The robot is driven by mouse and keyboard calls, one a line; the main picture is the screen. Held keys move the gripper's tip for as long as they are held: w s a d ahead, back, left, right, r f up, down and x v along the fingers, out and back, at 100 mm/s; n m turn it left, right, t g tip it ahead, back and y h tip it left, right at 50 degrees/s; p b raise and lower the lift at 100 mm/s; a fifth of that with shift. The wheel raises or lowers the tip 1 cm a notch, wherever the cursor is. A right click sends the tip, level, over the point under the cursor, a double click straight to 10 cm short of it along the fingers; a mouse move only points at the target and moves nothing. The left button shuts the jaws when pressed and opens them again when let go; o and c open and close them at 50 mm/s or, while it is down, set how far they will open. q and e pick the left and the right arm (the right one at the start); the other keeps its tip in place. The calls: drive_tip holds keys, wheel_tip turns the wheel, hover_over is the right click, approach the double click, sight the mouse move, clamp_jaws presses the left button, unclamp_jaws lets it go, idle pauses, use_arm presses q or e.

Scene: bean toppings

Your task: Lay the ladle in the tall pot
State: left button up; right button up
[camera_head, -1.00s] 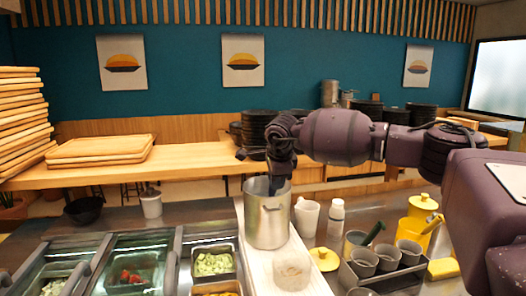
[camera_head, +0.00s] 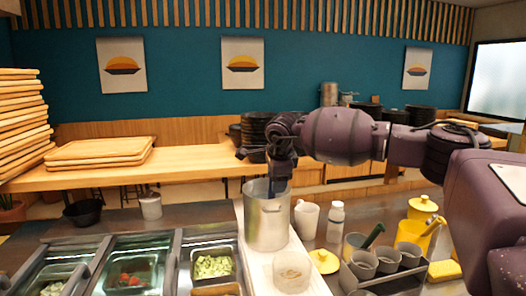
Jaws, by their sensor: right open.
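The tall pot (camera_head: 267,226) is a silver metal cylinder standing upright on the light board at the middle of the counter. My right gripper (camera_head: 278,182) points down at the pot's mouth, its fingers dark and open. The fingertips overlap the pot's rim in the picture, so I cannot tell how far inside they are. I cannot make out the ladle; the pot's wall and my gripper hide most of the pot's inside. My left gripper is not in view.
A clear cup (camera_head: 291,272) stands in front of the pot. A white mug (camera_head: 306,219) and a white bottle (camera_head: 335,220) stand close on its right. Topping bins (camera_head: 213,266) lie at the front left. A yellow jar (camera_head: 422,208) and grey cups are at the right.

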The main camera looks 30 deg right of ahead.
drive_tip(key=v, duration=0.9)
drive_tip(key=shift+r, duration=0.15)
drive_tip(key=shift+s, duration=0.15)
